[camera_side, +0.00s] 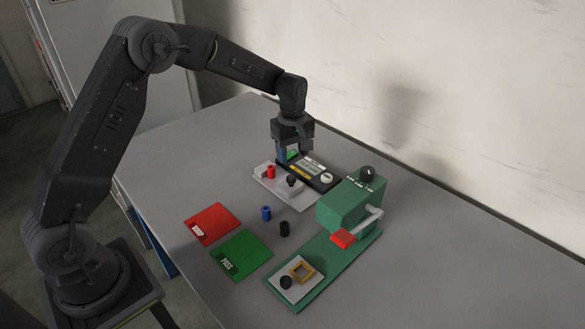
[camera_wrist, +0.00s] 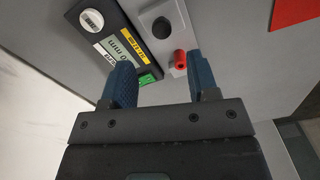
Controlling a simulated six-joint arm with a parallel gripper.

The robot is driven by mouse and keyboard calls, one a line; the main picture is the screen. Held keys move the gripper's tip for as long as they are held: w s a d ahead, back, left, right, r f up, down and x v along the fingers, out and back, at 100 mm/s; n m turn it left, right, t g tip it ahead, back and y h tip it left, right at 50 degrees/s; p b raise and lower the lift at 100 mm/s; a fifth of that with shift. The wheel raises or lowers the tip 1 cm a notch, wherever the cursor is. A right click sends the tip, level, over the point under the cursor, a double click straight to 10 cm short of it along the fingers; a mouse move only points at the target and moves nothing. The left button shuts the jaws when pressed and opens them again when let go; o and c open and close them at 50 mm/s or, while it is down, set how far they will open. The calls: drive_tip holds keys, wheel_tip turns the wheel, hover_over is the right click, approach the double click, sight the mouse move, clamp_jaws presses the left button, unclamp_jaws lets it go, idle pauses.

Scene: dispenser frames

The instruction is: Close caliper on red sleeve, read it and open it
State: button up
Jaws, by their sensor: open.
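The caliper (camera_side: 309,169) is a black bar with a grey display, a yellow label and a white round knob (camera_side: 327,178). It lies along the back of a light grey base (camera_side: 300,201). The red sleeve (camera_side: 271,172) stands upright on that base, near its left end. My gripper (camera_wrist: 163,78) is open and empty above the caliper's left end. In the wrist view a green patch (camera_wrist: 147,79) on the caliper shows between my fingers. I cannot tell if the fingers touch anything.
A black knob (camera_side: 291,181) stands on the base near the sleeve. Blue (camera_side: 266,213) and black (camera_side: 284,229) sleeves stand in front. Red (camera_side: 211,223) and green PASS (camera_side: 245,256) mats lie at the front left. A green press (camera_side: 348,207) stands at right.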

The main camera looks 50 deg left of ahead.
drive_tip(key=shift+r, duration=2.25)
drive_tip(key=s+d+r+m+t, duration=0.35)
drive_tip(key=s+r+m, duration=0.35)
drive_tip(key=s+r, duration=0.6)
drive_tip(key=s+d+m+t, duration=0.2)
drive_tip(key=s+m, duration=0.6)
drive_tip(key=s, duration=0.9)
drive_tip(key=shift+s+d+f, duration=0.2)
drive_tip(key=shift+s+d, duration=0.05)
drive_tip(key=shift+s, duration=0.1)
